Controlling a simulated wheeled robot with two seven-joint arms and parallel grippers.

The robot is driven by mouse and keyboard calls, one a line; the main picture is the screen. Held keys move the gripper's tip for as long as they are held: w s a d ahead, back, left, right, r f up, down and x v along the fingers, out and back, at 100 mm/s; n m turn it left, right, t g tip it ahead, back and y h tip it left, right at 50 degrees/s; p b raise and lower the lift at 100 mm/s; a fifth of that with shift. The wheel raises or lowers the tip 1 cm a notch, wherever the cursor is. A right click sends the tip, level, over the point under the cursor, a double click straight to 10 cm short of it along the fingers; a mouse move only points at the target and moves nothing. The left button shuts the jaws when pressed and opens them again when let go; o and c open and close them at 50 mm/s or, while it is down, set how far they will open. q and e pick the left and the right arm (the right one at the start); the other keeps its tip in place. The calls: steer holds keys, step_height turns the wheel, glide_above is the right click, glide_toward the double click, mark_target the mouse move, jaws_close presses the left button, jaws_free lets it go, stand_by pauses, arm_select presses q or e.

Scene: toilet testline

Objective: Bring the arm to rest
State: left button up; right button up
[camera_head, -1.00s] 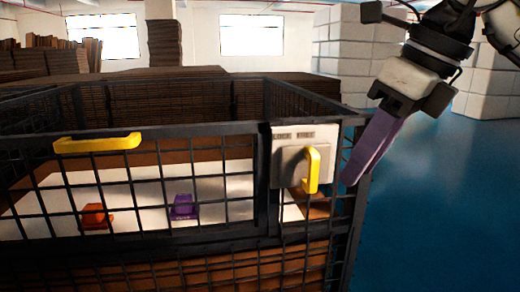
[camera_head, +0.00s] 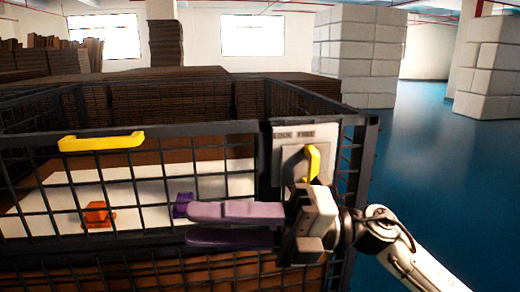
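My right gripper (camera_head: 189,225) is in front of the black wire cage (camera_head: 215,127), with its arm coming in from the lower right. Its two purple fingers point left and stand apart, with nothing seen between them. The gripper body covers the lower part of the yellow latch handle (camera_head: 312,160) on its pale plate (camera_head: 318,134). I cannot tell whether the gripper touches the cage. My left gripper is not in view.
A yellow bar handle (camera_head: 101,142) is on the cage's front left. Inside, an orange object (camera_head: 98,214) and a purple object (camera_head: 182,204) lie on a white surface (camera_head: 150,191). Blue floor (camera_head: 445,185) is open at the right. Pale block pillars (camera_head: 358,62) stand behind.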

steer(key=w+d+f+m+t+h, duration=0.3)
steer(key=w+d+f+m+t, duration=0.2)
steer(key=f+m+t, duration=0.6)
steer(key=w+d+f+m+t+h, duration=0.2)
steer(key=w+d+f+m+t, duration=0.2)
steer(key=m+t, duration=0.8)
steer(key=s+d+f+m+g+h, duration=0.2)
steer(key=d+f+m+h, duration=0.3)
steer(key=f, duration=0.4)
steer(key=s+d+f+m+g+h, duration=0.2)
steer(key=f+m+h, duration=0.2)
steer(key=f+m, duration=0.3)
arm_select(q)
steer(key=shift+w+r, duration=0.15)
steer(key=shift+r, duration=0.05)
arm_select(e)
steer(key=s+d+f+m+g+h, duration=0.1)
steer(key=s+d+f+m+g, duration=0.1)
steer(key=s+f, duration=0.7)
steer(key=s+d+f+m+g+h, duration=0.2)
steer(key=s+d+f+g, duration=0.2)
steer(key=s+f, duration=0.5)
step_height(320, 180, down, 3)
steer(key=shift+s+d+r+g, duration=0.2)
steer(key=shift+d+g, duration=0.05)
steer(key=shift+g, duration=0.25)
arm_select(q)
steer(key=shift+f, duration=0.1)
